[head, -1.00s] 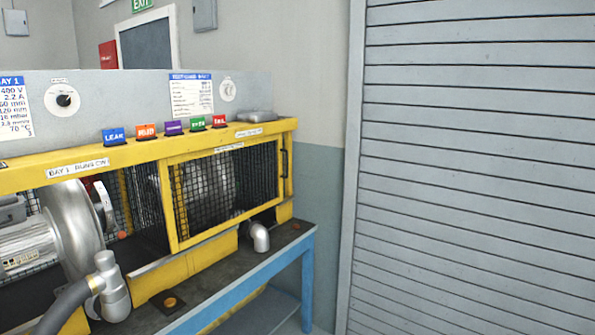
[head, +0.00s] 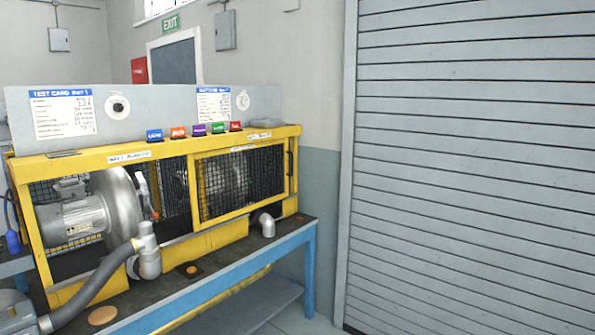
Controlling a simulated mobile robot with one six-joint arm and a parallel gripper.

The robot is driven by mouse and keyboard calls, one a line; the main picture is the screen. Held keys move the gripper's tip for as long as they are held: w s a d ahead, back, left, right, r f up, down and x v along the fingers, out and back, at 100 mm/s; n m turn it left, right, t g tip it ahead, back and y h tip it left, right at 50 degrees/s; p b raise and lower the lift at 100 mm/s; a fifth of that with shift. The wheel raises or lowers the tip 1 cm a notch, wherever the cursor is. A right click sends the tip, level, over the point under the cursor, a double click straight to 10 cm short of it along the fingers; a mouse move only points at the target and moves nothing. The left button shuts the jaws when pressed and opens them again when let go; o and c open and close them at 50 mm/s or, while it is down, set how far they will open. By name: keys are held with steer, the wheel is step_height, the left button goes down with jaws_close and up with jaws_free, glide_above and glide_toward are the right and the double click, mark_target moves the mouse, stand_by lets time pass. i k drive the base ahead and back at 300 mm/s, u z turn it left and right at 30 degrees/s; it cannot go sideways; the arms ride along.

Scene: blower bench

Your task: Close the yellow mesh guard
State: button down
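The yellow mesh guard (head: 241,183) is a yellow-framed panel of black mesh on the right half of the yellow bench enclosure (head: 120,167). It covers the right bay, and a dark upright handle (head: 290,164) shows near its right edge. The left bay has no panel across its front, and a silver blower (head: 112,206) with its motor (head: 72,220) shows inside it. My gripper is not in view.
A grey hose (head: 95,286) runs from a silver fitting (head: 148,250) at the bench front. A pipe elbow (head: 267,224) sticks out below the mesh panel. A blue-edged bench (head: 240,266) carries the enclosure. Open floor (head: 310,326) shows between bench and shutter (head: 450,170).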

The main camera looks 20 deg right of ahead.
mark_target(198, 226)
steer(key=k, duration=0.25)
steer(key=z, duration=0.5)
steer(key=i, duration=1.35)
steer(key=u, duration=0.45)
steer(key=i, duration=1)
steer(key=u, duration=0.65)
